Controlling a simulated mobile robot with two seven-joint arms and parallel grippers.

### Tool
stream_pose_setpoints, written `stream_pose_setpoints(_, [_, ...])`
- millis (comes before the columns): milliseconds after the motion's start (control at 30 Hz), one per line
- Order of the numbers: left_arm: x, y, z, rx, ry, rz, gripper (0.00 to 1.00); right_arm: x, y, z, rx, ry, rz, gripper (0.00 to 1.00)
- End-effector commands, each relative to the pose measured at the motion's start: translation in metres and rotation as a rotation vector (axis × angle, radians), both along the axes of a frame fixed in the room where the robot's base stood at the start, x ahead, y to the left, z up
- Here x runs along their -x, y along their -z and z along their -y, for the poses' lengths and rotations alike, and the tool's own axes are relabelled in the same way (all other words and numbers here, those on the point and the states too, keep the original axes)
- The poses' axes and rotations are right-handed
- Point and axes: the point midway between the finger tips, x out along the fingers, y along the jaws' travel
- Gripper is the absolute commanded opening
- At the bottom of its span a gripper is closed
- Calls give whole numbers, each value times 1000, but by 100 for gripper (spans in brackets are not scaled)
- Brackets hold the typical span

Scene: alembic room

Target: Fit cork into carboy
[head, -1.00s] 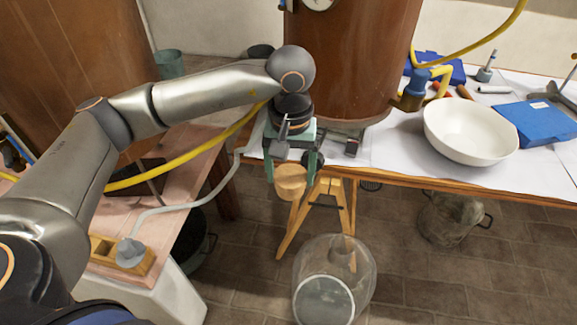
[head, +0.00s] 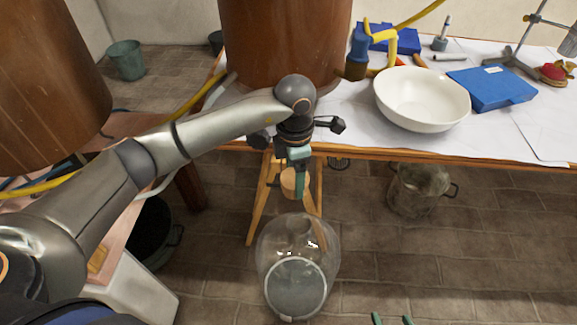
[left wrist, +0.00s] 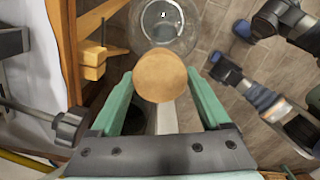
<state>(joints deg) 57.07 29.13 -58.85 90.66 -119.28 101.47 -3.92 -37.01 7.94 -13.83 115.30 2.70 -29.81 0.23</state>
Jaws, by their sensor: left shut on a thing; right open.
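The cork (head: 289,183) is a light brown, tapered plug held between the green fingers of my left gripper (head: 301,178). Its round face fills the middle of the left wrist view (left wrist: 160,77). The carboy (head: 298,262) is a large clear glass vessel below the cork in the head view. It also shows at the top of the left wrist view (left wrist: 168,25), beyond the cork. The cork is apart from the carboy, and the glass makes its mouth hard to make out. My right gripper (head: 392,320) shows only its two green fingertips, spread and empty, at the bottom edge.
The table edge (head: 420,155) and a wooden trestle (head: 262,205) stand close behind my left gripper. A white bowl (head: 422,98) and blue case (head: 491,88) lie on the table. A metal pot (head: 420,190) stands beneath it. The tiled floor right of the carboy is clear.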

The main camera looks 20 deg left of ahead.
Motion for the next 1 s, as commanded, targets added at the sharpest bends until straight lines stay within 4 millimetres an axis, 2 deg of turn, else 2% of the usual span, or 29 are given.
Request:
stream_pose_setpoints(33, [0,11,3,3,-101,-6,36,0,3,0,0,-1,0,75])
stream_pose_setpoints(300, [-2,51,11,6,-670,-14,36,-1,8,0,2,-6,0,75])
stream_pose_setpoints(500, [-1,76,16,5,-1014,-18,36,-1,11,-1,2,-9,1,75])
stream_pose_setpoints(700, [-1,88,18,3,-1196,-18,36,-1,13,-1,3,-11,1,75])
stream_pose_setpoints(1000, [0,100,18,2,-1230,-17,36,-2,21,-1,2,-12,3,75])
